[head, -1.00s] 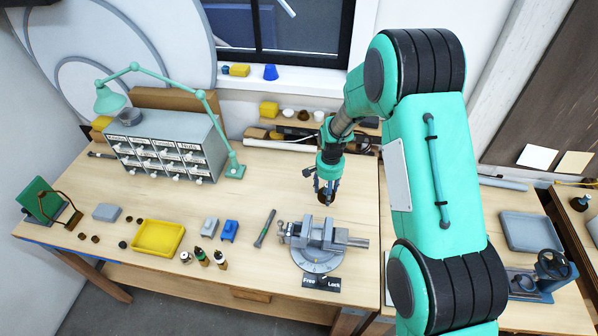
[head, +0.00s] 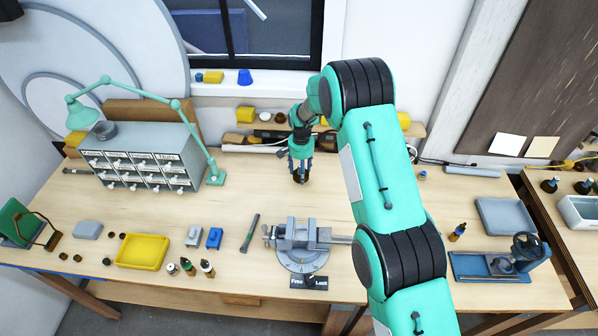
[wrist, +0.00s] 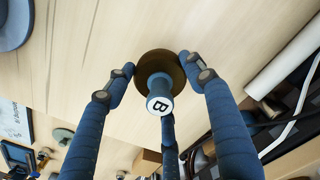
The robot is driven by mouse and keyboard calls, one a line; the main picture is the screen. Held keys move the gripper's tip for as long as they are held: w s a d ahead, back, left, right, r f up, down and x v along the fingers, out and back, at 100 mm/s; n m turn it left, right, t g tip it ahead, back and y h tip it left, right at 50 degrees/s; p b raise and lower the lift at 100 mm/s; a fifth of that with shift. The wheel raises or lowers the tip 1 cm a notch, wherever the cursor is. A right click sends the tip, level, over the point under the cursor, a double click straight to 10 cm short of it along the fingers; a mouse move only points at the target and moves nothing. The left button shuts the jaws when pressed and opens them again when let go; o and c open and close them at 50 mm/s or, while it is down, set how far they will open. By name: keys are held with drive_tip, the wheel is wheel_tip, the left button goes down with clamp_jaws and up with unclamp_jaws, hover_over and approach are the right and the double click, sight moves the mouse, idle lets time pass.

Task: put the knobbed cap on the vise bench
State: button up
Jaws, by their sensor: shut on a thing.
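The knobbed cap is a dark brown disc (wrist: 158,62) with a pale grey-blue knob marked "B" (wrist: 159,104) in the wrist view. In the head view my gripper (head: 301,176) points down over the vise bench (head: 340,200), behind the vise (head: 300,243). The cap shows there only as a small dark shape between the fingers. I cannot tell the exact gap between the cap and the wood.
A grey drawer cabinet (head: 145,160) and a green lamp (head: 213,176) stand at the left. A yellow tray (head: 143,252), blue block (head: 214,238) and screwdriver (head: 250,233) lie towards the front. Bare wood lies around my gripper. A back shelf (head: 265,127) holds small items.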

sight(299, 172)
drive_tip(key=shift+w+a+f, duration=0.1)
drive_tip(key=shift+w+a, duration=0.2)
drive_tip(key=shift+w, duration=0.6)
drive_tip(key=shift+w+a+f, duration=0.1)
drive_tip(key=shift+w+a, duration=0.15)
drive_tip(key=shift+w, duration=0.6)
drive_tip(key=shift+p, duration=0.3)
drive_tip(key=shift+f+p, duration=0.45)
drive_tip(key=shift+f, duration=1.3)
drive_tip(key=shift+f, duration=0.1)
drive_tip(key=o, duration=1.2)
drive_tip(key=shift+r+b, duration=1.1)
drive_tip(key=shift+r, duration=5.05)
